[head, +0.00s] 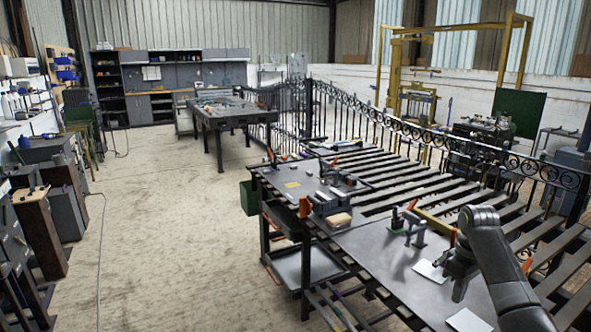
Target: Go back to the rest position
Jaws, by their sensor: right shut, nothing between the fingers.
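My right gripper (458,276) is in the head view at the lower right, above the near part of the dark worktable (385,243). The gripper points downward, is shut and holds nothing. A white sheet (430,271) lies on the table just left of it, and another white sheet (468,321) lies nearer, at the bottom edge. My left gripper is not in view.
A grey clamp-like tool (414,232) with orange handles stands close behind the gripper. A vise-like block (325,203) sits farther left. A slatted rack (400,178) and a black scroll gate (370,112) run along the right.

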